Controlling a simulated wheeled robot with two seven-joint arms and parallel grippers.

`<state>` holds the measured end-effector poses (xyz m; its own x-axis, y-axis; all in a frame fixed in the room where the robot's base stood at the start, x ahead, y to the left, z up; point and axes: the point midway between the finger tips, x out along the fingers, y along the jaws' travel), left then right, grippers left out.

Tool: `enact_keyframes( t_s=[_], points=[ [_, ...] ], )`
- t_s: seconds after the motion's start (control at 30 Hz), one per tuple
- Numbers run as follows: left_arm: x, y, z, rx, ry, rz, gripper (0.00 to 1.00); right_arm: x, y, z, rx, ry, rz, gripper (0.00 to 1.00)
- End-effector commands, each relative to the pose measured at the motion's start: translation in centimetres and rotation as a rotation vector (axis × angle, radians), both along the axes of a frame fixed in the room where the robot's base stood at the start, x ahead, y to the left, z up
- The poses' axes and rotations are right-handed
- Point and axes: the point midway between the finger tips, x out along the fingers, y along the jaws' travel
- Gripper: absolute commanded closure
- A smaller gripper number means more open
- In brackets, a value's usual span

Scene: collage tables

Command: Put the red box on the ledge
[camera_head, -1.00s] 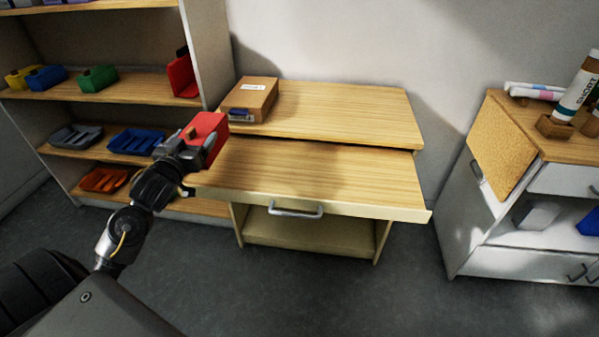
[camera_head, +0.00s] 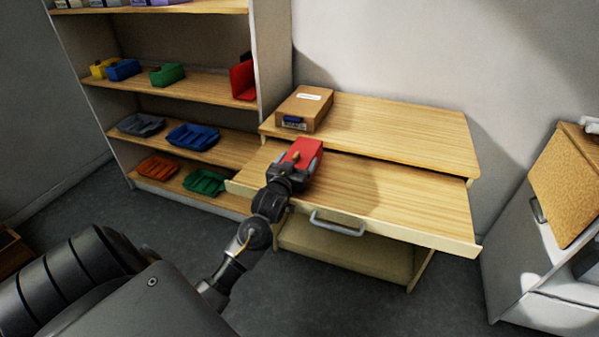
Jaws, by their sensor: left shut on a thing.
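The red box (camera_head: 304,151) is in my left gripper (camera_head: 296,166), which is shut on it. The gripper holds it over the left part of a wooden pull-out ledge (camera_head: 400,207). I cannot tell whether the box touches the surface or hangs above it. The ledge has a metal handle (camera_head: 337,224) on its front and sits lower than the wooden top (camera_head: 400,135) behind it. My right gripper is not in view.
A cardboard box (camera_head: 304,108) stands on the top's left end. A shelf unit (camera_head: 200,88) at left holds several coloured bins, with a red item (camera_head: 243,81) at one shelf's end. A white cabinet (camera_head: 515,235) stands at right. The ledge's middle and right are clear.

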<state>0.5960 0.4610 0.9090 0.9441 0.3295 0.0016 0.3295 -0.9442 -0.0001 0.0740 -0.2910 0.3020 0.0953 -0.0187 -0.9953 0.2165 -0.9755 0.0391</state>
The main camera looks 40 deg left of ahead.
Motion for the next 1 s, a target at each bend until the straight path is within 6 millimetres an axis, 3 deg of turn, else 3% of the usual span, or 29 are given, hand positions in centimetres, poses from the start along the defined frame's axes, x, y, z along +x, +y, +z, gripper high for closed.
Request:
enact_keyframes(
  t_s=[0.3, 0.67, 0.7, 0.83, 1.0],
  points=[
    [0.5, -0.5, -3.7, -0.001, 0.002, 0.0, 0.47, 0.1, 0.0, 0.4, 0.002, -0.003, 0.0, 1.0],
    [0.5, -0.5, -4.1, 0.0, 0.001, 0.0, 0.47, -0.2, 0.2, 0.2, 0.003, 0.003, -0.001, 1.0],
    [0.5, -0.5, -4.1, -0.001, 0.002, 0.0, 0.18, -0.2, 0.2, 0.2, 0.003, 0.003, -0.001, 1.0],
    [0.5, -0.5, -4.1, -0.001, 0.002, -0.001, 0.01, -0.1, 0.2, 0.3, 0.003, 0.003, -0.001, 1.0],
    [0.5, -0.5, -4.1, -0.001, 0.002, -0.001, 0.0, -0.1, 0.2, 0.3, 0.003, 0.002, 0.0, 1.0]
  ],
)
